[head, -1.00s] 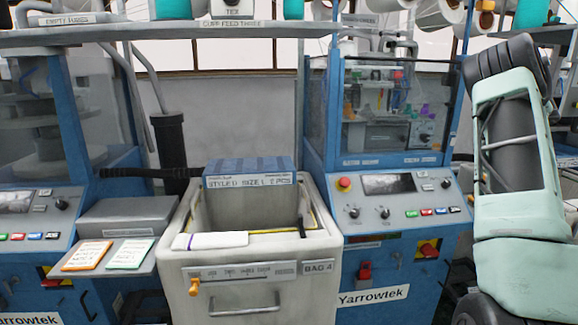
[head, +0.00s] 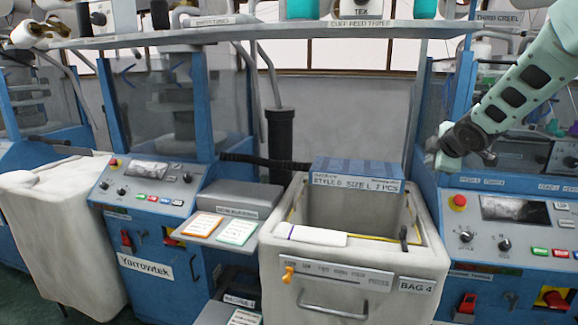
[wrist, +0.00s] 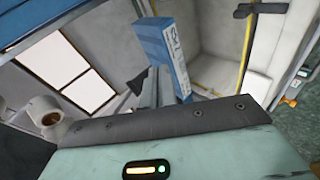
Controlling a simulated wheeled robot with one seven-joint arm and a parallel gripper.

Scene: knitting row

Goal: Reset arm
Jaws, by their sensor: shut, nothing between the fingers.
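My gripper (head: 440,161) is at the end of my pale green arm, which reaches in from the upper right in the head view. It hangs in the air in front of the right machine's blue post, above and right of the grey bin (head: 345,290) marked BAG 4. It is shut and empty; the fingertips are hard to make out. In the wrist view, my gripper's body fills the bottom. Beyond it show the blue labelled block (wrist: 165,50) and the pale inside of the bin (wrist: 212,45). Nothing visibly touches my gripper.
The blue block (head: 358,173) lies across the bin's back rim, with a white card (head: 310,236) on the front rim. The right control panel (head: 515,225) is below my arm. An overhead shelf (head: 270,33) spans the row. Orange and green cards (head: 236,231) lie left of the bin.

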